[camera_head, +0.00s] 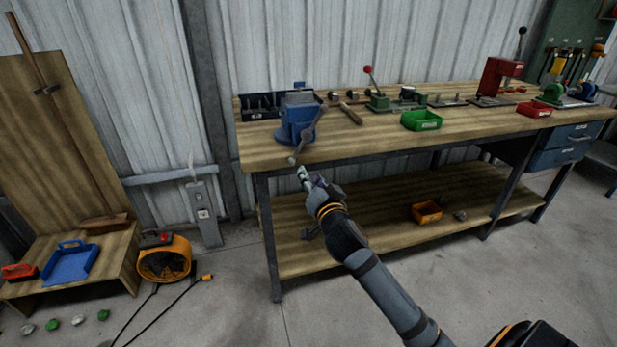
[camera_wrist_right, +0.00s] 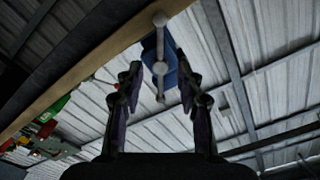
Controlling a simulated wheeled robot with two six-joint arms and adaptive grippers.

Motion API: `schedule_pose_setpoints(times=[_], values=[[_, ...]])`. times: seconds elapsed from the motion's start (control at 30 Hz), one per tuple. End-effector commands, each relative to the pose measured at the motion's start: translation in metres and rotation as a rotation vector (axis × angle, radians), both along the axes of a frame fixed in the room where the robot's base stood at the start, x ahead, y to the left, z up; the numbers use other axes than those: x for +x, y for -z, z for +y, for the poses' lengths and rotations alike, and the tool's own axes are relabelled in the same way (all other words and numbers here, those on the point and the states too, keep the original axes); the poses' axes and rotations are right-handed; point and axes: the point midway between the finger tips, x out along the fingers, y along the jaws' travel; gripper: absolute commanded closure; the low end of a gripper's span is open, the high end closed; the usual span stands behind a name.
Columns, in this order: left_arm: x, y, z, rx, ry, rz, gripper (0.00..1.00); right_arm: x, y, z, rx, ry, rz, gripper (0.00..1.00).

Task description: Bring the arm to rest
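My right arm reaches in from the lower right in the head view. Its gripper (camera_head: 304,176) is in front of the workbench's front edge, just below the blue vise (camera_head: 297,116). In the right wrist view the two fingers of the gripper (camera_wrist_right: 160,83) stand apart with nothing between them. The vise (camera_wrist_right: 172,72) and its grey handle bar show beyond the fingertips; I cannot tell whether the gripper touches the handle. My left gripper is not in view.
The wooden workbench (camera_head: 365,138) carries a green bin (camera_head: 421,121), a red bin (camera_head: 534,109) and presses. An orange bin (camera_head: 427,212) sits on the lower shelf. An orange blower (camera_head: 164,259) and its cable lie on the floor at left. The floor before the bench is clear.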

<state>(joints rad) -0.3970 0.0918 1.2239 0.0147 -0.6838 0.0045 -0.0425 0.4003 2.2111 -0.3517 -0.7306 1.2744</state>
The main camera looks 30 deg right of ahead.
Motion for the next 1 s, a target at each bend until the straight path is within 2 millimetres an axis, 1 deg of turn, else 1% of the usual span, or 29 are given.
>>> schedule_pose_setpoints(times=[0.17,0.23,0.27,0.3,0.37,0.47,0.5,0.53,0.57,0.6,0.67,0.7,0.77,0.8,0.87,0.9,0.97,1.0], values=[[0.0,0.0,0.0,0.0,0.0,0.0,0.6,0.0,0.0,0.0,0.0,0.0,0.0,0.63],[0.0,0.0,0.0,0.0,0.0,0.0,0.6,0.001,0.003,0.0,-0.002,0.001,0.006,0.63],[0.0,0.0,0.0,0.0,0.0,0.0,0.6,0.001,0.008,-0.001,-0.004,0.002,0.018,0.63],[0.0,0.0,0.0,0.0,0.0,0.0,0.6,0.002,0.019,-0.003,-0.013,0.005,0.044,0.63],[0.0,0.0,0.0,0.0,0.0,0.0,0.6,0.005,0.049,-0.007,-0.036,0.01,0.111,0.63],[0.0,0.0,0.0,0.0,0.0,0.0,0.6,0.002,0.127,-0.015,-0.1,0.008,0.287,0.63],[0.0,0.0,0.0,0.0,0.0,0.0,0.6,-0.003,0.164,-0.018,-0.129,0.001,0.369,0.63],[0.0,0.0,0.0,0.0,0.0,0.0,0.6,-0.008,0.19,-0.019,-0.15,-0.007,0.429,0.63],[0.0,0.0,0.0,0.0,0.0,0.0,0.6,-0.015,0.217,-0.02,-0.171,-0.017,0.489,0.63],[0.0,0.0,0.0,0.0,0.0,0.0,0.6,-0.025,0.252,-0.02,-0.195,-0.034,0.567,0.63],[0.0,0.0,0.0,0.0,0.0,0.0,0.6,-0.045,0.302,-0.02,-0.233,-0.065,0.681,0.63],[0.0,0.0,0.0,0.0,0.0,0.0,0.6,-0.062,0.335,-0.018,-0.256,-0.09,0.757,0.63],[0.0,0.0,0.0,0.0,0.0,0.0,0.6,-0.089,0.382,-0.015,-0.286,-0.134,0.865,0.63],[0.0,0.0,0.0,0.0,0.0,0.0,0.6,-0.109,0.411,-0.012,-0.303,-0.166,0.934,0.63],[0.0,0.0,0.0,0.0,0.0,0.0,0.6,-0.142,0.452,-0.005,-0.327,-0.219,1.033,0.63],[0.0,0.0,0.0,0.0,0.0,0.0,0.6,-0.163,0.475,-0.001,-0.341,-0.254,1.092,0.63],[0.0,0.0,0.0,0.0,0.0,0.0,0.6,-0.194,0.504,0.006,-0.356,-0.306,1.167,0.63],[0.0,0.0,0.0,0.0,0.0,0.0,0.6,-0.214,0.521,0.01,-0.366,-0.339,1.212,0.63]])
